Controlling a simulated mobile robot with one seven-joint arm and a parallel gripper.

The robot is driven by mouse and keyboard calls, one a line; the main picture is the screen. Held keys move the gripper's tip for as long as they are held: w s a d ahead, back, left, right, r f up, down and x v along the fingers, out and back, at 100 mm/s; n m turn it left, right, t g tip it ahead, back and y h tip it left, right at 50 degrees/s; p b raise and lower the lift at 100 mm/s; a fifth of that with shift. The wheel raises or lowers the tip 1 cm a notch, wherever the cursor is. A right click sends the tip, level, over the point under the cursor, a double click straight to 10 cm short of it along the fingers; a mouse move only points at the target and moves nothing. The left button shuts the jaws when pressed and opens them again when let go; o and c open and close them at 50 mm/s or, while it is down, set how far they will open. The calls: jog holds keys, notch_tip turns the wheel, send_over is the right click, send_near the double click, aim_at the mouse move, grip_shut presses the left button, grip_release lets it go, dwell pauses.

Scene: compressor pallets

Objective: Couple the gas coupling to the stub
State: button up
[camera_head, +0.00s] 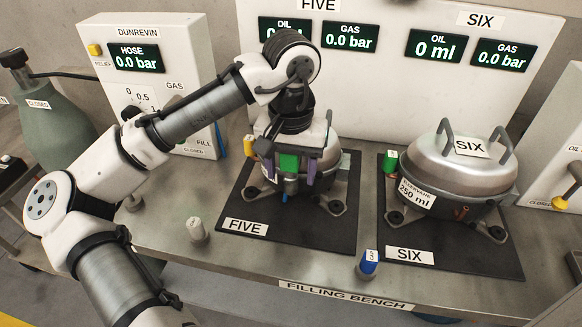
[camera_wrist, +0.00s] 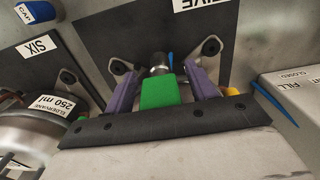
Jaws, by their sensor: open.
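A green block (camera_head: 289,162) sits between the purple fingers of my gripper (camera_head: 288,184), in front of the compressor on pad FIVE. I take it for the gas coupling. In the wrist view, the green block (camera_wrist: 160,93) has a dark and grey round end (camera_wrist: 160,62) beyond it, toward the pad. My gripper (camera_wrist: 160,76) is open, with a finger on each side of the block. Whether the fingers touch it I cannot tell. A bit of blue shows behind the round end. The stub cannot be picked out; arm and gripper hide much of the compressor.
Compressor SIX (camera_head: 460,165) stands on the right pad, with a green piece (camera_head: 390,161) at its left. A blue cap (camera_head: 369,262) and a white-grey post (camera_head: 196,231) stand near the bench's front edge. The DUNREVIN filling box (camera_head: 150,75) is behind my arm; all bar readouts show 0.0.

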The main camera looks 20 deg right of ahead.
notch_tip(320, 180, up, 14)
jog(key=shift+f, duration=0.2)
dwell(0.5)
